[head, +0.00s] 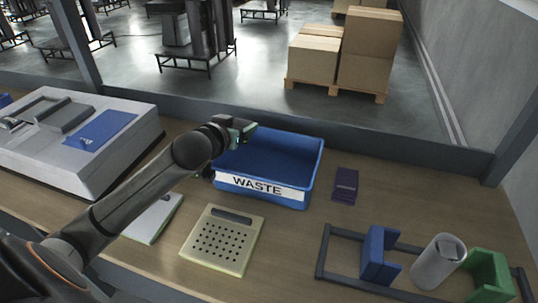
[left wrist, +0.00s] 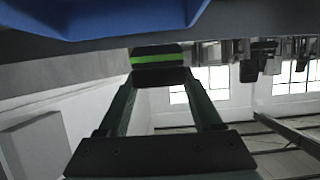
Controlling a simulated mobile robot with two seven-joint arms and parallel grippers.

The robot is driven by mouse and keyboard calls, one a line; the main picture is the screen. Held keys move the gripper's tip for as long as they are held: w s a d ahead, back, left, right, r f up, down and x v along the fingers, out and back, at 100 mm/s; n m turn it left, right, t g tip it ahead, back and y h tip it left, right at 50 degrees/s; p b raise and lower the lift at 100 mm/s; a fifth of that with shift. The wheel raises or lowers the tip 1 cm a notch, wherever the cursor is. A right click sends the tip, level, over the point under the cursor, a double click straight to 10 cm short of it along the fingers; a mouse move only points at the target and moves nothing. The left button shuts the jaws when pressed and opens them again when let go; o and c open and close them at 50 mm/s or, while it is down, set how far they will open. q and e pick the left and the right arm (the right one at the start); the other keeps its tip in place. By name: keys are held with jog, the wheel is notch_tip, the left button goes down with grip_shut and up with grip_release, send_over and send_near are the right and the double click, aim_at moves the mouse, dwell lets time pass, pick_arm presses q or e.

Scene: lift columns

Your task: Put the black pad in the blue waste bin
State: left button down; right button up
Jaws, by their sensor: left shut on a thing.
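The blue waste bin (head: 313,170), labelled WASTE, stands open on the table in the middle of the head view. Its blue edge also fills the top left of the left wrist view (left wrist: 95,18). My left gripper (head: 240,127) is at the bin's far left corner in the picture, raised above the table. In the left wrist view the two fingers (left wrist: 160,78) are shut on the black pad (left wrist: 158,50), which shows a bright green stripe. The pad is barely visible in the head view. My right gripper is not in view.
A dark purple packet (head: 345,186) lies right of the bin. A perforated beige block (head: 222,240) lies in front. A grey machine (head: 120,150) stands left. A dark frame (head: 322,250) with blue and green blocks and a grey cylinder (head: 438,262) stands front right.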

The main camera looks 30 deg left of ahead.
pick_arm(q)
jog(key=w+d+f, duration=0.1)
jog(key=d+f, duration=0.1)
jog(key=f, duration=0.1)
jog(key=w+d+f, duration=0.1)
jog(key=w+f, duration=0.1)
jog(key=f, duration=0.1)
jog(key=w+d+f, duration=0.1)
jog(key=d+f, duration=0.1)
jog(key=f, duration=0.1)
jog(key=shift+w+d+f+b, duration=0.2)
jog(key=shift+d+f+b, duration=0.1)
jog(key=shift+f, duration=0.2)
jog(key=shift+f+b, duration=0.3)
jog(key=shift+f, duration=0.2)
jog(key=shift+f, duration=0.1)
jog(key=shift+c, duration=0.3)
grip_release()
